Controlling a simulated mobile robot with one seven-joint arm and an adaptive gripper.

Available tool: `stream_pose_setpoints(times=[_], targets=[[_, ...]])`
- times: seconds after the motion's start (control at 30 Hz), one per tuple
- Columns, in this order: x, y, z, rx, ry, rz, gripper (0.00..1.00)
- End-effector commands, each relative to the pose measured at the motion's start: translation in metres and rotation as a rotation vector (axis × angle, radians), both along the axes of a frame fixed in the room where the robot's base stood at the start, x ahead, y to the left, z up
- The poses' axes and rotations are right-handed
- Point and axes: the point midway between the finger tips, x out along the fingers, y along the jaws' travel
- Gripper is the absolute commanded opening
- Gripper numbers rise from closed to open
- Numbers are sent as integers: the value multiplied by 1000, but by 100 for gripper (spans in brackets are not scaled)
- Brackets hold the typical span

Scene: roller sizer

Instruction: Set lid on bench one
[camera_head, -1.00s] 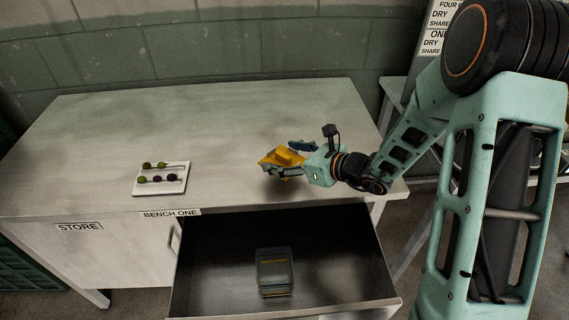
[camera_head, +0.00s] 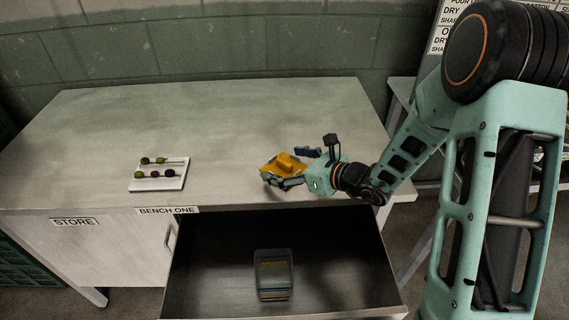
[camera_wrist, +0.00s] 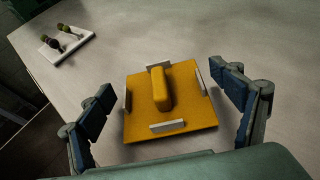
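The lid is a yellow square plate (camera_wrist: 190,115) with a raised yellow handle (camera_wrist: 160,90) and pale strips near its edges. It appears to lie flat on bench one (camera_head: 230,120), near the front right; it also shows in the head view (camera_head: 271,168). My gripper (camera_wrist: 168,102) is open, with one blue-padded finger on each side of the lid. Gaps show between both fingers and the lid's handle in the wrist view. Contact under the lid is hard to see.
A white board (camera_head: 160,184) with several green and dark round pieces lies at the bench's left front. The drawer (camera_head: 215,265) below is pulled open and holds a clear container (camera_head: 274,258). The bench's middle and back are clear.

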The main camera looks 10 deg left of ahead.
Motion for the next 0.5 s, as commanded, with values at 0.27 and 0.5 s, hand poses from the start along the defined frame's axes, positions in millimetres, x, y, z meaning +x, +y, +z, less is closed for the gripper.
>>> stream_pose_setpoints(times=[0.27,0.5], targets=[[0,0,0,0,0,0,88],[-8,-18,12,-1,-2,-5,88]])
